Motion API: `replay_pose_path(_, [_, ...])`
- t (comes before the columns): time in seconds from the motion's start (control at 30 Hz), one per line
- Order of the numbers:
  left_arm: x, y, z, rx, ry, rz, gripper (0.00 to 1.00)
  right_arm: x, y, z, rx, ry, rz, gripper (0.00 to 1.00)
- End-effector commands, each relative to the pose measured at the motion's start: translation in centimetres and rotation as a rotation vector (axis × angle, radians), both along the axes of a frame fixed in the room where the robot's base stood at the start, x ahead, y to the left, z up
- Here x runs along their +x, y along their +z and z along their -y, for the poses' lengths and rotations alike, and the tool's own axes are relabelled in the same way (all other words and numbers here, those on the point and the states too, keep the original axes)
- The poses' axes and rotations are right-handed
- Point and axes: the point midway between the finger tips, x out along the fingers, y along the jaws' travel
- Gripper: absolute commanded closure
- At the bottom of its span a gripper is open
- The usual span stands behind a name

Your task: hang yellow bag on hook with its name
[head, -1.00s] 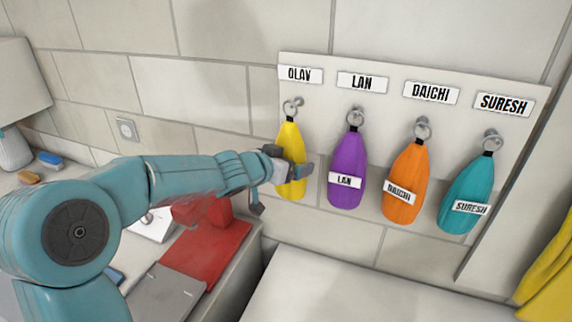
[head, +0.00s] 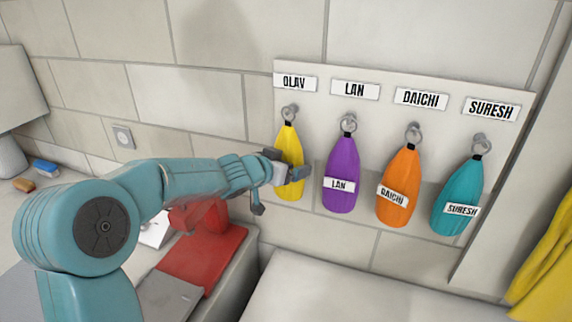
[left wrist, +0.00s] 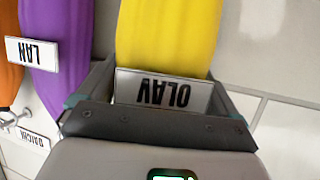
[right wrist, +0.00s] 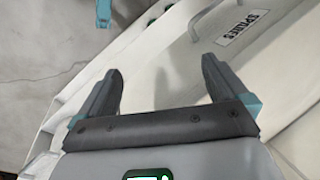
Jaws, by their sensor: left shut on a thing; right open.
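The yellow bag (head: 289,145) hangs upright against the hook board, its ring at the hook (head: 291,110) under the OLAV label (head: 295,82). Whether the ring is fully over the hook is too small to tell. My left gripper (head: 290,174) is shut on the bag's lower half. In the left wrist view the yellow bag (left wrist: 168,35) sits between the fingers, with its OLAV tag (left wrist: 165,92) facing the palm. My right gripper (right wrist: 160,90) is open and empty, away from the board.
The purple LAN bag (head: 341,170), orange DAICHI bag (head: 398,185) and teal SURESH bag (head: 458,195) hang to the right under matching labels. The purple bag is close to my left fingers. A red box (head: 205,255) and grey items lie on the counter at left.

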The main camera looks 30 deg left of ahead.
Motion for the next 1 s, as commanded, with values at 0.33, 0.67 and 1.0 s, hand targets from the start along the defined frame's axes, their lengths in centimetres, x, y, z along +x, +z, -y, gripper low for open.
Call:
replay_pose_path(0.33, [0.2,0.0,0.1,0.001,-0.004,0.003,0.0,0.0,0.0,0.0,0.0,0.0,0.0,0.0])
replay_pose_path(0.67, [-0.1,0.0,0.1,0.001,-0.004,0.001,0.0,0.0,0.0,0.0,0.0,0.0,0.0,0.0])
replay_pose_path(1.0, [-6.9,3.3,-0.1,0.002,0.001,0.007,0.0,0.0,1.6,0.0,0.0,0.0,0.0,0.0])
